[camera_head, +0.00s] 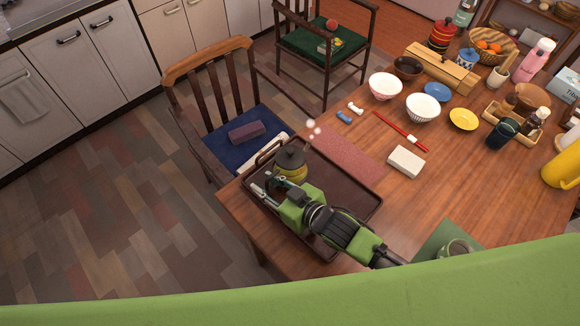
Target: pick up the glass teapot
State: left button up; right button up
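The glass teapot (290,171) has a dark lid and a yellowish body. It stands upright on a dark brown tray (338,187) at the table's near left corner. My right gripper (264,186) reaches in from the lower right over the tray, at the near left side of the teapot. Its fingers look spread apart with nothing visible between them. They overlap the teapot's lower edge in the picture, and I cannot tell whether they touch it. The teapot's handle and spout are not clear. My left gripper is not in view.
A chair with a blue seat (225,150) stands close beside the tray. A white box (406,161), red chopsticks (400,130) and several bowls lie further right on the wooden table (330,128). A green mat with a cup (457,249) is at the near right.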

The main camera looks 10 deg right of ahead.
grip_shut()
jog(key=shift+w+r, duration=0.1)
jog(key=shift+r, duration=0.05)
jog(key=shift+r, duration=0.1)
